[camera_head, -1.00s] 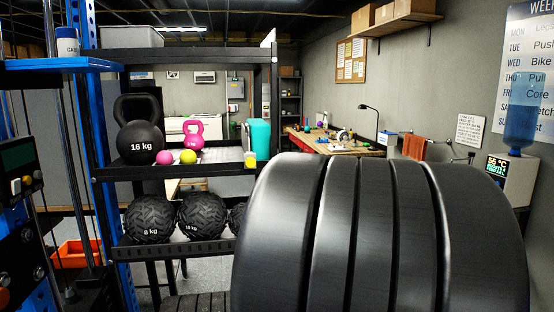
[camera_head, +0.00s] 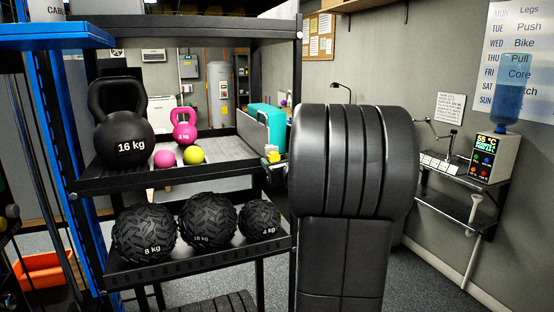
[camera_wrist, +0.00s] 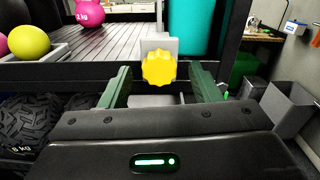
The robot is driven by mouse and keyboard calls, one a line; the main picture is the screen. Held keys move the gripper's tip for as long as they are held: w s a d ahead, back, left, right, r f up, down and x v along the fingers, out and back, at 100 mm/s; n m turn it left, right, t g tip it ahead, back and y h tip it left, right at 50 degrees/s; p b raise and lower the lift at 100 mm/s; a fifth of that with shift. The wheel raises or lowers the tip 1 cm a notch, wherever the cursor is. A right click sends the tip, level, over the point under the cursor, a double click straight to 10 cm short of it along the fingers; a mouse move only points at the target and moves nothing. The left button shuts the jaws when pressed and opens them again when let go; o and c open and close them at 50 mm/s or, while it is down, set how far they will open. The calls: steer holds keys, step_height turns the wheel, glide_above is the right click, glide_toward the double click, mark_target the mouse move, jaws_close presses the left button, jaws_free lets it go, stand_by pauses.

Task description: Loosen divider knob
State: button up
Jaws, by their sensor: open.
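The yellow knob (camera_wrist: 159,68) has a lobed rim and sits on a light grey block (camera_wrist: 152,44) at the shelf's front edge. In the head view the knob (camera_head: 273,157) shows small at the right end of the middle shelf, just left of my arm. My gripper (camera_wrist: 160,76) is open, with one green finger to the left of the knob and one to the right. Gaps show on both sides, and I see no contact. How far the fingertips reach in depth is unclear. A grey upright panel (camera_head: 251,132), perhaps the divider, stands behind the knob, beside a teal object (camera_head: 268,118).
The middle shelf (camera_head: 228,146) holds a black 16 kg kettlebell (camera_head: 123,140), a pink kettlebell (camera_head: 184,128), a pink ball (camera_head: 164,159) and a yellow-green ball (camera_head: 194,155). Textured medicine balls (camera_head: 145,232) fill the lower shelf. A black rack post stands close by the knob.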

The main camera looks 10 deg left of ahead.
steer(key=shift+w+a, duration=0.25)
steer(key=shift+w, duration=0.05)
steer(key=shift+c, duration=0.3)
steer(key=c, duration=0.9)
steer(key=shift+c, duration=0.2)
steer(key=shift+f+n+b, duration=0.1)
steer(key=shift+n+b, duration=0.2)
steer(key=shift+b, duration=0.15)
